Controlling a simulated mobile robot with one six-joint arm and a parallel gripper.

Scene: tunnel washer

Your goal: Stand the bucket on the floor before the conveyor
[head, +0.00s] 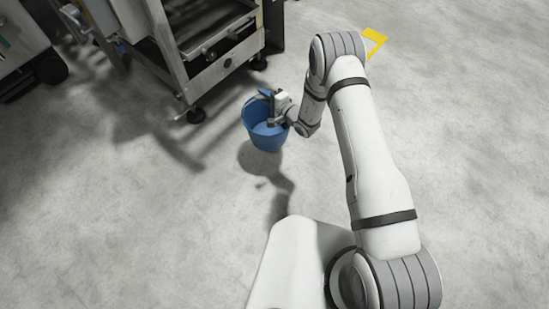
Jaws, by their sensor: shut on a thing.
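The blue bucket (265,138) is in the middle of the head view, upright or nearly so. My gripper (271,109) is at the bucket's upper right side and is shut on it. The fingertips are small and partly hidden, so I cannot tell whether they hold the rim or the handle. The bucket's shadow lies on the floor below it in the picture, and the bucket appears to hang a little above the floor. The steel-framed conveyor (172,45) stands behind and to the left of the bucket, apart from it.
A machine with a dark wheel (51,69) is at the far left. A yellow floor marking (374,40) lies behind my arm. The grey floor around the bucket is clear.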

